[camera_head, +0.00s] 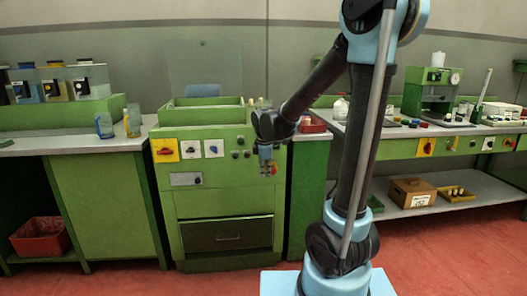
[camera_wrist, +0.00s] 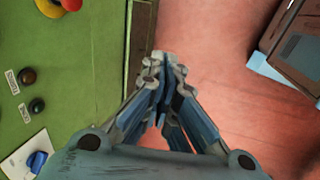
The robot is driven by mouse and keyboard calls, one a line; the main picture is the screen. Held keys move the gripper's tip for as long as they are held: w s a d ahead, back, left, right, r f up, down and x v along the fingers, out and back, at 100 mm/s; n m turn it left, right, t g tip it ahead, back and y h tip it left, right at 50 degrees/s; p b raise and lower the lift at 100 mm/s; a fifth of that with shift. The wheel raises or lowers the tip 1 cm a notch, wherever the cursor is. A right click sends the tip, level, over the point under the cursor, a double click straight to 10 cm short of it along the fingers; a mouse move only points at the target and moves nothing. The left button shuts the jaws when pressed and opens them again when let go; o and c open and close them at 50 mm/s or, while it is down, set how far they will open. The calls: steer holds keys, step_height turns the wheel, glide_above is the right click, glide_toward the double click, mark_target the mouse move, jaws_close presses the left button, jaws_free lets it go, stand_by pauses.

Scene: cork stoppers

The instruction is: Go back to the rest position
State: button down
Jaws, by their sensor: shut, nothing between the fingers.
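My gripper (camera_head: 267,172) hangs in front of the green cabinet machine (camera_head: 225,205), near its control panel, with the fingers pointing down. In the wrist view my gripper (camera_wrist: 164,70) shows its blue-grey fingers drawn together with nothing between them. Below the fingers are the edge of the green panel and the red floor (camera_wrist: 215,65). My arm bends down from its raised elbow to the gripper. Small pale stopper-like pieces (camera_head: 259,103) stand at the machine's top right; my arm partly hides that area.
A left workbench (camera_head: 85,144) holds jars and two glasses. A red bin (camera_head: 42,237) sits beneath it. Red floor lies open in front.

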steer(key=s+d+r+m, duration=0.2)
steer(key=s+d+m, duration=0.7)
steer(key=s+d, duration=0.4)
steer(key=s+d+f+m, duration=0.2)
steer(key=s+m, duration=0.2)
steer(key=s, duration=0.2)
steer(key=s+d+f+m, duration=0.3)
steer(key=s+m, duration=0.2)
steer(key=s, duration=0.2)
steer(key=shift+s+g, duration=0.15)
steer(key=shift+g, duration=0.25)
steer(key=shift+d, duration=0.1)
steer(key=shift+w+f, duration=0.25)
steer(key=shift+w, duration=0.2)
